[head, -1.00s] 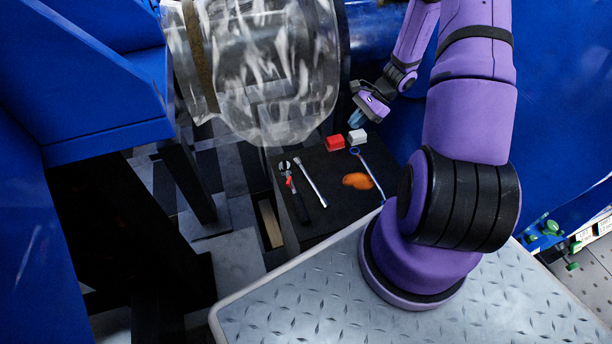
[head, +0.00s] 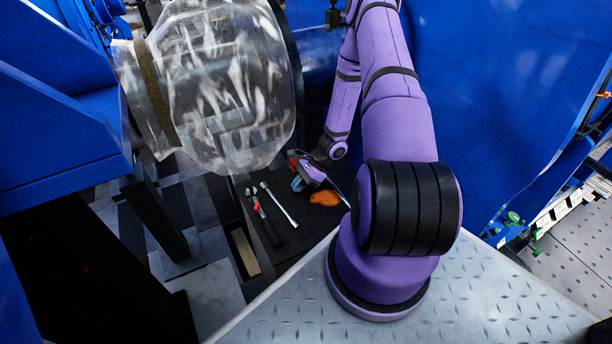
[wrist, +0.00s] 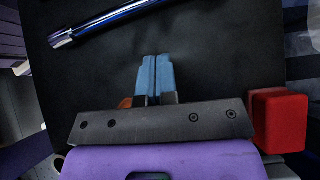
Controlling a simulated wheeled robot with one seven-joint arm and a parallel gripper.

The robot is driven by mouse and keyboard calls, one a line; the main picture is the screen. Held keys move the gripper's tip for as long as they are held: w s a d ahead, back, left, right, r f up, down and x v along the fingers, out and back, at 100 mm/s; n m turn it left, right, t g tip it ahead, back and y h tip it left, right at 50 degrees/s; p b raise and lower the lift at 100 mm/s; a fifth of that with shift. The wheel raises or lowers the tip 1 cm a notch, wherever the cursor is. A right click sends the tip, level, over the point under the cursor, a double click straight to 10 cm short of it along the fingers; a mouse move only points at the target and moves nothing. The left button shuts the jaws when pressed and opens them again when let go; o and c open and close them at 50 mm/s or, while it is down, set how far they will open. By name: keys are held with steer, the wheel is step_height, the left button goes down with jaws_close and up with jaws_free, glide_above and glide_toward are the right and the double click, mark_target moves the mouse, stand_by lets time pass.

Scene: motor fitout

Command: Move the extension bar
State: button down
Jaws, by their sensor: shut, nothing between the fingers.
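The extension bar looks to be the plain silver bar (head: 279,204) lying on the black mat (head: 275,254), between the red-marked ratchet and the orange item. In the wrist view a shiny chrome bar (wrist: 110,20) crosses the top left, with its far part cut off by the frame. My gripper (head: 297,184) hangs over the mat to the right of the bar, apart from it. In the wrist view its blue fingers (wrist: 156,78) are together and empty, pointing toward the mat below the bar.
A ratchet with red on it (head: 256,206) lies left of the bar. An orange item (head: 324,198) lies to the right. A plastic-wrapped cylinder (head: 220,85) overhangs the mat's back left. Blue walls (head: 500,100) stand to the right.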

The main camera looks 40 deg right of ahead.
mark_target(275, 198)
steer(key=a, duration=0.2)
steer(key=w+a+f, duration=0.1)
steer(key=shift+a+f, duration=0.1)
steer(key=shift+a, duration=0.2)
steer(key=shift+w+a, duration=0.3)
steer(key=shift+a, duration=0.4)
steer(key=shift+w+a, duration=0.15)
steer(key=shift+a, duration=0.4)
steer(key=shift+w+a, duration=0.15)
steer(key=shift+a, duration=0.4)
steer(key=shift+d, duration=0.1)
steer(key=d, duration=0.1)
steer(key=s+d, duration=0.1)
steer(key=d, duration=0.2)
steer(key=shift+s+d+r, duration=0.15)
steer(key=shift+d+r, duration=0.15)
steer(key=shift+d, duration=0.05)
steer(key=v, duration=0.9)
steer(key=shift+a, duration=0.15)
